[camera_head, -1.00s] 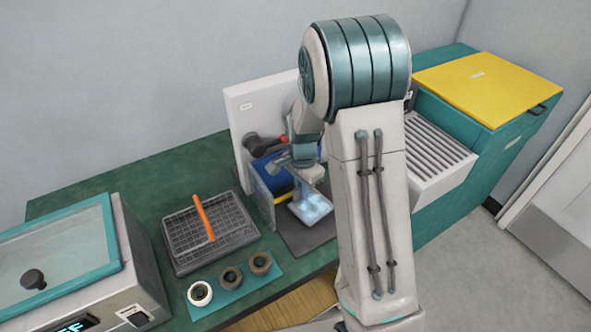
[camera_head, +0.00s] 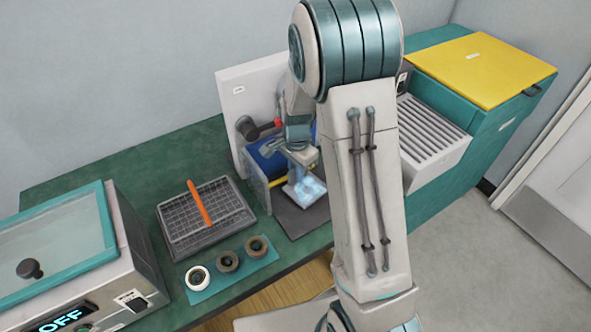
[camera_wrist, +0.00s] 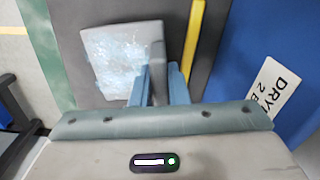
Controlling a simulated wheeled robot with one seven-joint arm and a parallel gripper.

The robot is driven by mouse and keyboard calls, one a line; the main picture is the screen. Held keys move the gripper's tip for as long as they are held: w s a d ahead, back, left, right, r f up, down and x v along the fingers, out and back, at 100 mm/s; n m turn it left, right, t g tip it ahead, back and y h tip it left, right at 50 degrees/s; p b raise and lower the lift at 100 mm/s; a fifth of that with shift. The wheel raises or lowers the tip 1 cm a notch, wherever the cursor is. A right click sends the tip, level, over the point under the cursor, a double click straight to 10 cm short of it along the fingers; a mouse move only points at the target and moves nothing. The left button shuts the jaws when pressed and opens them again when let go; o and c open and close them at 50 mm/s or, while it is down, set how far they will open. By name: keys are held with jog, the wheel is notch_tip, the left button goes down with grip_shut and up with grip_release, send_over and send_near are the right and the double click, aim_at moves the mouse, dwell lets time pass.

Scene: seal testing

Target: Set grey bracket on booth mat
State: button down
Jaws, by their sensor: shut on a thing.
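The grey bracket (camera_head: 304,190) has a pale flat plate, with shiny light-blue patches, and a darker upright tab. It also shows in the wrist view (camera_wrist: 118,58), where the two blue fingers of my gripper (camera_wrist: 158,86) are shut on the tab. In the head view my gripper (camera_head: 296,158) is partly hidden by its own wrist. The dark grey booth mat (camera_head: 297,222) lies under the bracket and extends in front of it. It also shows in the wrist view (camera_wrist: 188,22). I cannot tell whether the plate touches the mat.
A white back panel (camera_head: 232,110) with a dark knob, and blue and yellow booth parts, stand close behind my gripper. A wire rack (camera_head: 180,225) with an orange handle is left. Several rings lie on a teal pad (camera_head: 212,283). A machine reading OFF (camera_head: 62,320) stands far left.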

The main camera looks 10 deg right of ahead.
jog(key=shift+f+b, duration=0.6)
jog(key=shift+f, duration=0.15)
dwell(0.8)
jog(key=c, duration=1.3)
grip_release()
jog(key=shift+r+p, duration=2.15)
jog(key=shift+r, duration=0.85)
